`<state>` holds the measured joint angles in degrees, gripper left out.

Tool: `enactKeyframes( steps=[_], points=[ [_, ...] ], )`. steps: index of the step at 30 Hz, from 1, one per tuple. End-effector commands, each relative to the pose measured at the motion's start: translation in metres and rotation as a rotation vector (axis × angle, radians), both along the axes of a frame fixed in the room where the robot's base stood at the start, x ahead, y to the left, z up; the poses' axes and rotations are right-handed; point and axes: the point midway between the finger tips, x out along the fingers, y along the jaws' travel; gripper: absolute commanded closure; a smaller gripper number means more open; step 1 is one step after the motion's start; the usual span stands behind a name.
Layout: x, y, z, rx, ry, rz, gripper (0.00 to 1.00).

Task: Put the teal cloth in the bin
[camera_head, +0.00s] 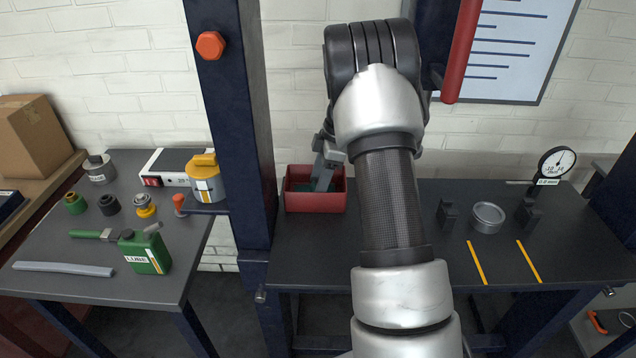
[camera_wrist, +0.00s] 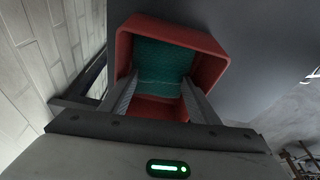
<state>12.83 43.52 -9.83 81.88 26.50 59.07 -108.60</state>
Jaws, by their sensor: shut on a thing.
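The red bin (camera_head: 316,202) stands on the dark bench, just right of the blue post, and its open top faces up. In the wrist view its red wall (camera_wrist: 207,45) frames the teal cloth (camera_wrist: 160,68). My gripper (camera_head: 326,178) is at the bin, with its fingers reaching into the opening. In the wrist view my gripper (camera_wrist: 157,100) is shut on the cloth, which spreads between and beyond the fingers. In the head view only a small teal patch shows inside the bin. Whether the cloth touches the bin's floor I cannot tell.
The blue post (camera_head: 243,130) rises close left of the bin. A metal ring (camera_head: 487,217) sits between two dark blocks on the bench at right, near a dial gauge (camera_head: 556,163). The left bench holds a green lube can (camera_head: 145,252), a yellow-lidded container (camera_head: 206,180) and small fittings.

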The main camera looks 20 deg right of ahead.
Motion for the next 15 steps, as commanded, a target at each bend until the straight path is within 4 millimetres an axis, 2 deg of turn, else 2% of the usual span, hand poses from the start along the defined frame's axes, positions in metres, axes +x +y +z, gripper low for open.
enactKeyframes(
  steps=[8,9,12,15],
  points=[
    [0.0002,0.0001,-0.0039,0.000,-0.001,0.000,0.65],
    [0.0002,0.0000,-0.0033,0.000,-0.001,0.000,0.41],
    [0.0003,-0.0001,-0.0030,0.000,-0.001,0.000,0.24],
    [0.0006,-0.0001,-0.0030,-0.001,-0.002,-0.001,0.23]
  ],
)
